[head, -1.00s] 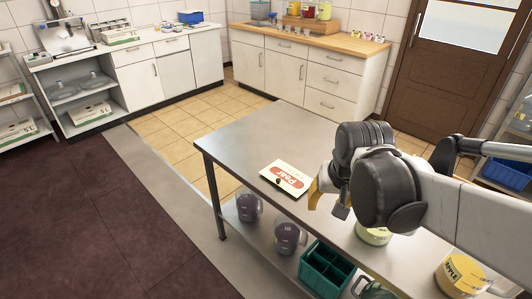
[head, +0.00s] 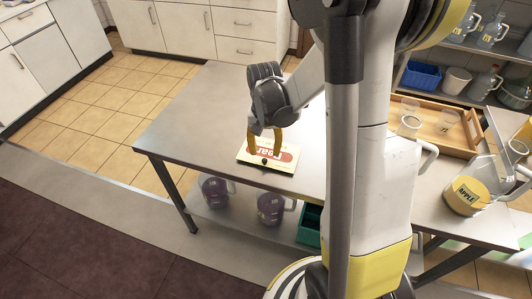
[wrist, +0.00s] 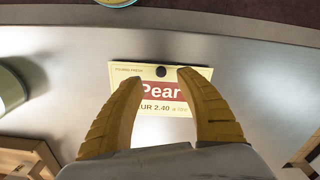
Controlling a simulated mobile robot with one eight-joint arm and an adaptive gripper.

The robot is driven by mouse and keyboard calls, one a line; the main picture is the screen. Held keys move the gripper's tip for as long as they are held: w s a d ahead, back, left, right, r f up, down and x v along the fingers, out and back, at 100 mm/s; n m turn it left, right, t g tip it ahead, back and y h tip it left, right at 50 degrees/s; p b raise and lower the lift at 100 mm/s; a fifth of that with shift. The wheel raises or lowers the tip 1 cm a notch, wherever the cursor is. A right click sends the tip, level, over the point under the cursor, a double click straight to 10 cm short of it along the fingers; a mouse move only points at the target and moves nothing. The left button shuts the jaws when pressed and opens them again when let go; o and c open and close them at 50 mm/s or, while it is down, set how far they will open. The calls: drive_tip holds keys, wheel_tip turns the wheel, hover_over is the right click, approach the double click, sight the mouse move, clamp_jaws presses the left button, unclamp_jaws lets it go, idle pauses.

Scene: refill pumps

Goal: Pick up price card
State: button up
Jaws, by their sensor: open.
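The price card (head: 281,165) is cream with a red band that reads "Pear" and a dark round spot near one edge. It lies on the steel table (head: 185,120) near its front edge. In the wrist view the card (wrist: 160,93) lies ahead of and between the fingers, with its lower corners partly hidden by them. My gripper (head: 264,147) is over the card, pointing down, with its yellow fingers apart. In the wrist view the gap of my gripper (wrist: 158,77) is empty. I cannot tell whether the fingertips touch the card or table.
Purple jugs (head: 270,207) and a green crate (head: 309,226) sit on the shelf below. A wooden tray (head: 440,124) and a jug labelled "APPLE" (head: 468,196) stand to the right. The table left of the card is clear.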

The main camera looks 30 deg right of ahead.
sight(265, 159)
drive_tip(key=f+b, duration=0.1)
drive_tip(key=f, duration=0.2)
drive_tip(key=f+b, duration=0.2)
drive_tip(key=f, duration=0.1)
drive_tip(key=shift+w+d+f, duration=0.1)
drive_tip(key=shift+w+f, duration=0.05)
drive_tip(key=shift+w, duration=0.05)
clamp_jaws()
